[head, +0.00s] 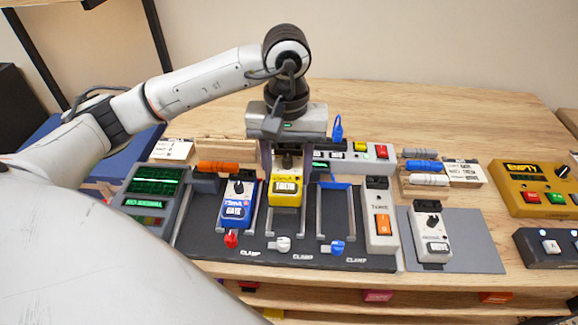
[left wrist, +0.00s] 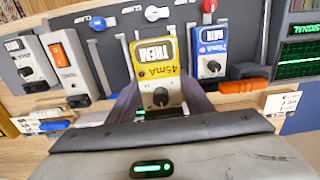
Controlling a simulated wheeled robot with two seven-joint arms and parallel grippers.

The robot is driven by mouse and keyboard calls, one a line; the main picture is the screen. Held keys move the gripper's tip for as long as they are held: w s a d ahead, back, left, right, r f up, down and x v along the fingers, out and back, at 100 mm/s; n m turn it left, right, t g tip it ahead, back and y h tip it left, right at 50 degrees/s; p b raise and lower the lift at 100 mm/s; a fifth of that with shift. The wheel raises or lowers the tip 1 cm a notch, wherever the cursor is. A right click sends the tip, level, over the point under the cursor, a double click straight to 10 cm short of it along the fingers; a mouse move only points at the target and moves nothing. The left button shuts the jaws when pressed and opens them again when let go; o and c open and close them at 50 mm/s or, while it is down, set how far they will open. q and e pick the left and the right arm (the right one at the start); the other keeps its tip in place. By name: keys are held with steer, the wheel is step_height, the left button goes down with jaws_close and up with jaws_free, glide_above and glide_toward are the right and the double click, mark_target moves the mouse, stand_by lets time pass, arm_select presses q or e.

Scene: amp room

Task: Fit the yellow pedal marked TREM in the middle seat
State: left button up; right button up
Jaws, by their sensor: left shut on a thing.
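The yellow pedal (head: 285,190) is in my left gripper (head: 287,160), over the back part of the middle seat (head: 270,222) of the dark pedalboard. In the left wrist view the yellow pedal (left wrist: 155,72) reads TREM and 45mA, and the gripper fingers (left wrist: 160,103) are on its sides. It looks larger than the blue pedal beside it and seems raised; I cannot tell whether it touches the board. The white clamp lever (head: 280,244) is in front of the middle seat. My right gripper is not in view.
A blue pedal (head: 237,205) sits in the left seat, with a red clamp lever (head: 231,240). The right seat (head: 336,215) is empty, with a blue lever (head: 337,247). A tuner strip (head: 381,215) and a white pedal (head: 432,235) stand to the right. A power unit (head: 350,158) is behind.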

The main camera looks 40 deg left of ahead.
arm_select(q)
steer(key=shift+f+b, duration=0.95)
steer(key=shift+f, duration=0.9)
step_height(320, 180, down, 3)
steer(key=shift+r+b, duration=0.1)
steer(key=shift+b, duration=1.1)
steer(key=shift+d+b, duration=0.1)
steer(key=shift+b, duration=0.2)
steer(key=shift+b, duration=0.35)
steer(key=shift+f, duration=0.3)
steer(key=shift+f+b, duration=0.3)
steer(key=shift+b, duration=0.3)
steer(key=shift+s, duration=0.1)
